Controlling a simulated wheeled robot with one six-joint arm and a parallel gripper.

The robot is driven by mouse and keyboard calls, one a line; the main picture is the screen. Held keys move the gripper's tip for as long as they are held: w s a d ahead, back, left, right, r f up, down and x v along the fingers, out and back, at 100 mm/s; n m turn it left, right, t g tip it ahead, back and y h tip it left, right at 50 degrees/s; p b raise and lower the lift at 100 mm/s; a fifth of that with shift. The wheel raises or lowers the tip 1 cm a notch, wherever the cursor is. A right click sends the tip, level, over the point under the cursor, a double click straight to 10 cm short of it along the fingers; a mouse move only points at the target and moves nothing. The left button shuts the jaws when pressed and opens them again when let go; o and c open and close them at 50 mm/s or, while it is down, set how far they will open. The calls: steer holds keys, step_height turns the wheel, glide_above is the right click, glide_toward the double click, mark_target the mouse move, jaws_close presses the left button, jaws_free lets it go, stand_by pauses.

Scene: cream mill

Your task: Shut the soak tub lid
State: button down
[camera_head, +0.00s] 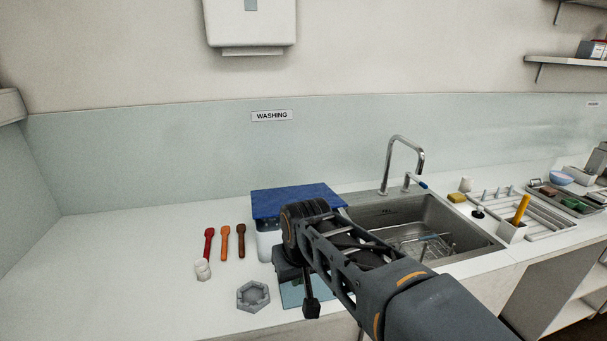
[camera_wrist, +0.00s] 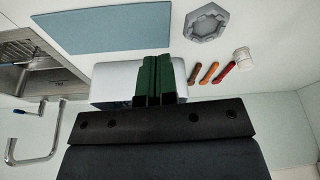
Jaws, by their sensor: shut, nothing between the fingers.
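The soak tub shows as a white box (camera_head: 264,242) left of the sink in the head view, with a dark blue lid (camera_head: 290,200) over it. My arm covers the tub's right side and part of the lid, so I cannot tell whether the lid is fully down. In the wrist view the tub's white wall (camera_wrist: 113,84) is behind my gripper (camera_wrist: 155,58), and the lid is not visible. The green fingers are together with nothing between them. They overlap the tub's wall in the picture; I cannot tell whether they touch it.
A grey hexagonal dish (camera_head: 253,295), a small white jar (camera_head: 203,269) and red, orange and brown utensils (camera_head: 225,243) lie left of the tub. A light blue mat (camera_wrist: 105,30) lies in front. The sink (camera_head: 433,220) with its tap (camera_head: 420,150) is right. The far-left counter is clear.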

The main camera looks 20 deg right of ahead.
steer(key=w+d+r+m, duration=0.1)
steer(key=w+d+r, duration=0.3)
steer(key=w+r, duration=0.4)
steer(key=w+d+r+m, duration=0.1)
steer(key=w+d+r, duration=0.4)
steer(key=r, duration=0.5)
steer(key=shift+t+h, duration=0.3)
steer(key=shift+h, duration=0.1)
steer(key=shift+s+a+f+b+x, duration=0.1)
steer(key=shift+s+a+b+x, duration=0.15)
steer(key=shift+x, duration=1.9)
steer(key=shift+s+a+f+b+x, duration=0.15)
steer(key=shift+b+x, duration=0.1)
steer(key=shift+x, duration=1.85)
steer(key=shift+s+a+b+x, duration=0.15)
steer(key=shift+b+x, duration=0.1)
steer(key=shift+x, duration=1.9)
